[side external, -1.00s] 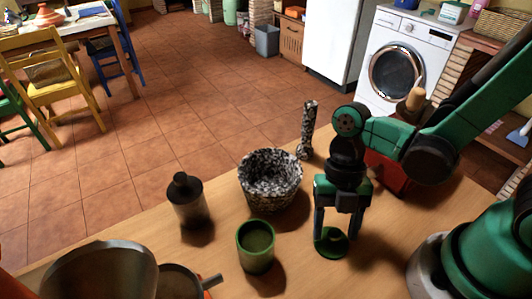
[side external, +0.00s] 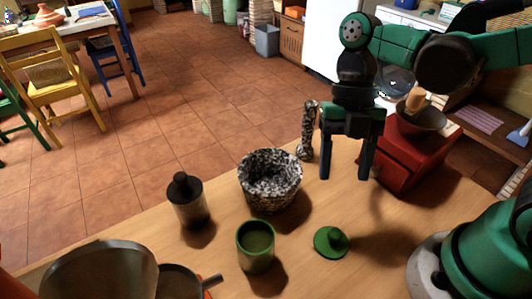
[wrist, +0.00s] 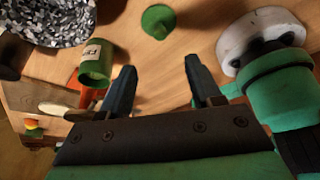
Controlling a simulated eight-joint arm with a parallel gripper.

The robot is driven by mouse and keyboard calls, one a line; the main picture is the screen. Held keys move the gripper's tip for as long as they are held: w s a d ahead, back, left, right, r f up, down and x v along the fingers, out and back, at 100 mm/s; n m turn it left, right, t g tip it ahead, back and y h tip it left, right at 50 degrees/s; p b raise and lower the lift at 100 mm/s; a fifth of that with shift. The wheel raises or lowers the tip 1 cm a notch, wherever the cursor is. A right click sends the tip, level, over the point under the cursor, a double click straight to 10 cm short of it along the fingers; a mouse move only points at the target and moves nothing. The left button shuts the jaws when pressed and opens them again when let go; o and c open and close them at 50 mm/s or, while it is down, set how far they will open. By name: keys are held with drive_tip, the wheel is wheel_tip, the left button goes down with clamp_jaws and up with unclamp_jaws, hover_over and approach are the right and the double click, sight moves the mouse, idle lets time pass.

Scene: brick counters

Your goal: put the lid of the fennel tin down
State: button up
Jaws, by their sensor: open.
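The green lid (side external: 331,242) lies knob up on the wooden counter, to the right of the open green tin (side external: 256,247). In the wrist view the lid (wrist: 158,20) lies beyond my fingertips, and the tin (wrist: 96,63) shows a pale label, its lettering too small to read. My gripper (side external: 346,177) is open and empty, raised well above the counter and apart from the lid. It also shows in the wrist view (wrist: 157,68).
A speckled basket (side external: 270,181) and a dark bottle (side external: 188,202) stand behind the tin. A red box (side external: 415,160) with a bowl (side external: 421,118) stands at the right. Metal pans (side external: 100,270) are at the front left. Counter around the lid is clear.

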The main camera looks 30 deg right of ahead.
drive_tip(key=w+d+m+t+h, duration=0.1)
drive_tip(key=d+m+t, duration=0.1)
drive_tip(key=m, duration=0.7)
drive_tip(key=w+d+r+m+t+h, duration=0.1)
drive_tip(key=m+t, duration=0.4)
drive_tip(key=m, duration=0.5)
drive_tip(key=w+d+r+m+t, duration=0.1)
drive_tip(key=w+d+m+t, duration=0.2)
drive_tip(key=m, duration=0.6)
drive_tip(key=shift+w+d+m+t+h, duration=0.25)
drive_tip(key=shift+d+m+t+h, duration=0.2)
drive_tip(key=shift+d, duration=0.2)
